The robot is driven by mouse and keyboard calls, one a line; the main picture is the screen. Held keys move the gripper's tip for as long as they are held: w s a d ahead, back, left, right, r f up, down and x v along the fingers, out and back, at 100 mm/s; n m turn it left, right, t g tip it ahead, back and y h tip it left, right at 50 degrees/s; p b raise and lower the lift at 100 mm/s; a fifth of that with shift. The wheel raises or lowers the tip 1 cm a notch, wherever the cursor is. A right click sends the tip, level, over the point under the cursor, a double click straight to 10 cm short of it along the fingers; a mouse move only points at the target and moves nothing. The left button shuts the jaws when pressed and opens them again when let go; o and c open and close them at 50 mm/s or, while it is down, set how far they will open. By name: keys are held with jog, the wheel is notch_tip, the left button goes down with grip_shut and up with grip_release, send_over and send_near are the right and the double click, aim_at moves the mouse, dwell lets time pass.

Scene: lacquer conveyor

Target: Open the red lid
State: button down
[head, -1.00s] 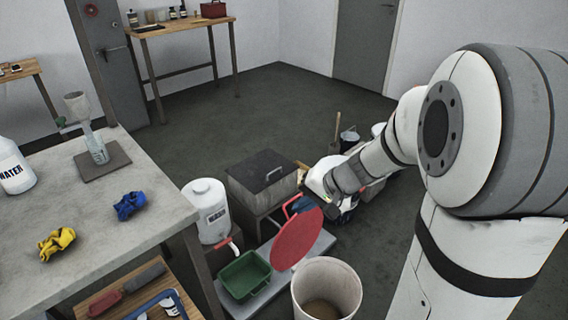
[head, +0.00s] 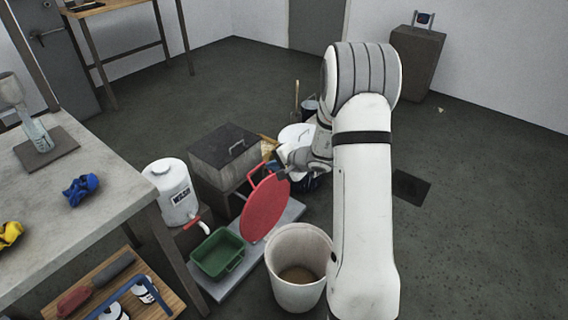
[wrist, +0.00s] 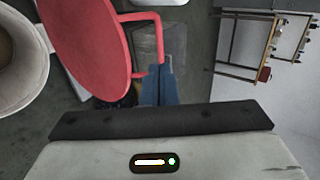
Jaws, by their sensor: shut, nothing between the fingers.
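The round red lid (head: 266,208) stands steeply tilted, nearly upright, between a green tub and a white bucket in the head view. Its red loop handle (head: 252,182) sticks out at the upper edge. The lid also shows large at upper left in the wrist view (wrist: 88,45), with the handle (wrist: 146,45) reaching toward the picture's middle. My gripper (head: 277,171) is beside the lid's top edge near the handle. Its blue fingers (wrist: 160,82) are together and empty, close to the handle's lower end. Whether they touch it, I cannot tell. What the lid is attached to is hidden.
The green tub (head: 217,252) sits left of the lid on a pale platform (head: 240,272). The white bucket (head: 297,278) stands in front. A white wash container (head: 172,192) and a grey lidded box (head: 225,157) stand behind. The floor at right is mostly clear.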

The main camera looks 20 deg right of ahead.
aim_at(257, 167)
jog(key=x, duration=0.5)
jog(key=shift+w+a+f, duration=0.15)
jog(key=shift+w+f, duration=0.05)
jog(key=shift+w, duration=0.05)
jog(key=shift+w+f, duration=0.1)
jog(key=w+a+b, duration=0.1)
jog(key=w+a+f+b, duration=0.1)
jog(key=shift+w+b, duration=0.15)
jog(key=shift+b, duration=0.15)
jog(key=shift+w+a+r, duration=0.15)
jog(key=shift+w+r, duration=0.05)
jog(key=shift+w, duration=0.15)
